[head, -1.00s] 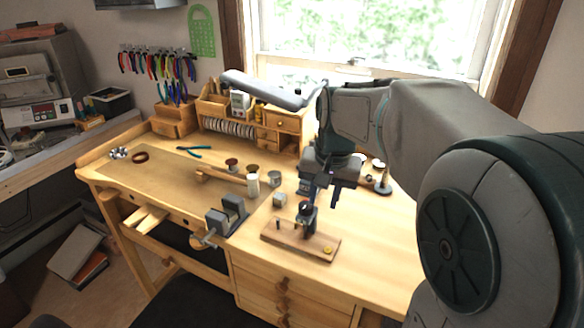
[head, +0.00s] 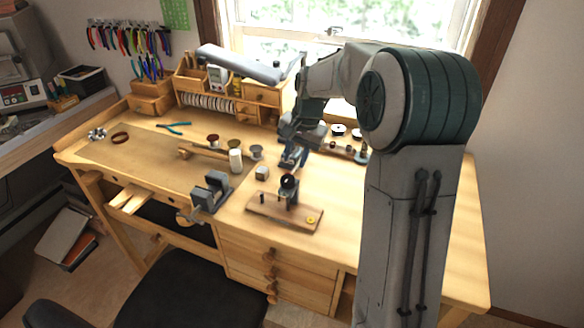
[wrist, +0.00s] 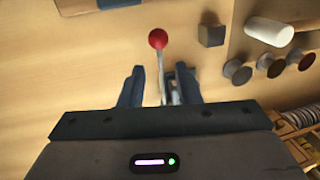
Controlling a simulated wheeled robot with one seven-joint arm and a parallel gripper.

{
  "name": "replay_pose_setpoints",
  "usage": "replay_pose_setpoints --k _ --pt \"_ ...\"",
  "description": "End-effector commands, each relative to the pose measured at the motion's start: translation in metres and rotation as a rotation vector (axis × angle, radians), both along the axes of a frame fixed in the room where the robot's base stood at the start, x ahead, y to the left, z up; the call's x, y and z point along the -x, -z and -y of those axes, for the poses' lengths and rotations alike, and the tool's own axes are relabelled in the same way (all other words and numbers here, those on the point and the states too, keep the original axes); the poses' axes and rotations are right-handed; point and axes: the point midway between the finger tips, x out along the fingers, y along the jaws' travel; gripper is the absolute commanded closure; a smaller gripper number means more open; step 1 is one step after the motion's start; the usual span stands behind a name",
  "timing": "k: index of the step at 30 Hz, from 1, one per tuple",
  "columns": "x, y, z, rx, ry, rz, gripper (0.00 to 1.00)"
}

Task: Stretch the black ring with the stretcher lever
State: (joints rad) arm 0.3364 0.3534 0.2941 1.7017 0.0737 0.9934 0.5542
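The stretcher stands on a brown wooden base (head: 262,213) near the front of the bench. A small dark round shape (head: 288,181) sits at its top; I cannot tell whether this is the black ring or a knob. My gripper (head: 291,163) points down just behind and above the stretcher. In the wrist view a lever with a red ball (wrist: 158,39) runs up between the two spread fingers of my gripper (wrist: 159,84). Free room shows around the rod, so the gripper looks open. No black ring shows clearly in the wrist view.
A vise (head: 209,192) is left of the stretcher at the bench edge. A white cylinder (head: 236,161) and a small block (head: 262,173) stand behind it. A brown ring (head: 120,137) and pliers (head: 175,128) lie far left. The bench right of the base is clear.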

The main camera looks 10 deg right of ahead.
Motion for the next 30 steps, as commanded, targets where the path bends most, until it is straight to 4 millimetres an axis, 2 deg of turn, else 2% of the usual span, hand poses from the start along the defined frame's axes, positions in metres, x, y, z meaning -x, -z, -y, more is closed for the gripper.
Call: replay_pose_setpoints --k 3,9,20,21,24,30 --pt "-0.002 0.022 -0.004 0.000 -0.002 -0.003 0.70" --pt "-0.005 0.045 -0.007 -0.001 0.000 -0.001 0.70" --pt "-0.006 0.051 -0.008 0.001 -0.001 0.001 0.70" --pt "-0.006 0.051 -0.008 0.001 -0.001 0.001 0.73" --pt "-0.006 0.051 -0.008 0.001 -0.001 0.001 1.00" --pt "-0.006 0.050 -0.010 -0.001 -0.002 0.001 1.00"
